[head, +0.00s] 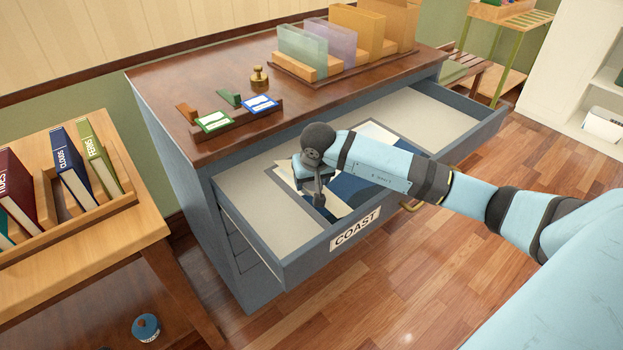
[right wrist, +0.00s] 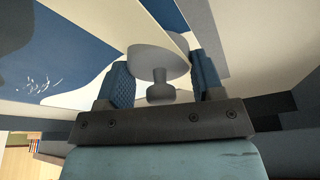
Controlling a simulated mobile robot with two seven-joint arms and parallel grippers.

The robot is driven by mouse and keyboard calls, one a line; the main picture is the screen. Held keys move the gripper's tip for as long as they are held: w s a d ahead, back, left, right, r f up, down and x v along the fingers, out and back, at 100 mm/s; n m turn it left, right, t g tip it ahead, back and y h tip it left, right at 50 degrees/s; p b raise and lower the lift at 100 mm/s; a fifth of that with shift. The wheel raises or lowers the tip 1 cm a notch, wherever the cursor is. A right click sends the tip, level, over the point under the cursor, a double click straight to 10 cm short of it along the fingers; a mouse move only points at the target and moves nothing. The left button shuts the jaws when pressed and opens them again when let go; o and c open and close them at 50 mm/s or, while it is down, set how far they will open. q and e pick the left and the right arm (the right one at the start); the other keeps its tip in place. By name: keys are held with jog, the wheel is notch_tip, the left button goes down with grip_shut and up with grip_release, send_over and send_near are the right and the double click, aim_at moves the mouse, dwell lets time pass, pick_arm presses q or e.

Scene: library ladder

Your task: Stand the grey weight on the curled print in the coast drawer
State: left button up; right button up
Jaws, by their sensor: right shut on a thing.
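The open drawer labelled COAST (head: 356,229) holds a blue, white and cream print (head: 350,190), which also shows in the right wrist view (right wrist: 75,45). In that view a pale edge of the print curves up beside the weight. My right gripper (head: 319,195) points down into the drawer over the print's left part. In the right wrist view its fingers are shut on the knobbed grey weight (right wrist: 160,72), with its round base away from the palm. I cannot tell whether the base touches the print. In the head view my gripper hides the weight. My left gripper is out of view.
A brass weight (head: 259,78), a rack with small cards (head: 238,118) and upright folders (head: 335,50) stand on the cabinet top (head: 190,90). A book table (head: 120,230) stands at left, with a blue tin (head: 146,327) below. The drawer floor is bare at both ends.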

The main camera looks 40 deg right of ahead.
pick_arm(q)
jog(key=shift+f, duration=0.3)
pick_arm(e)
jog(key=shift+f, duration=0.25)
pick_arm(q)
jog(key=shift+b, duration=0.35)
pick_arm(e)
jog(key=shift+f, duration=0.25)
jog(key=o, duration=1.4)
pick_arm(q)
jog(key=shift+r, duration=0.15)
pick_arm(e)
jog(key=shift+p+v, duration=0.3)
jog(key=shift+v, duration=0.55)
pick_arm(q)
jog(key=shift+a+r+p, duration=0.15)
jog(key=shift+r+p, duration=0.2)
jog(key=shift+p, duration=0.65)
pick_arm(e)
jog(key=v, duration=1.2)
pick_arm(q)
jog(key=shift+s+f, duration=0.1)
pick_arm(e)
jog(key=shift+r, duration=0.1)
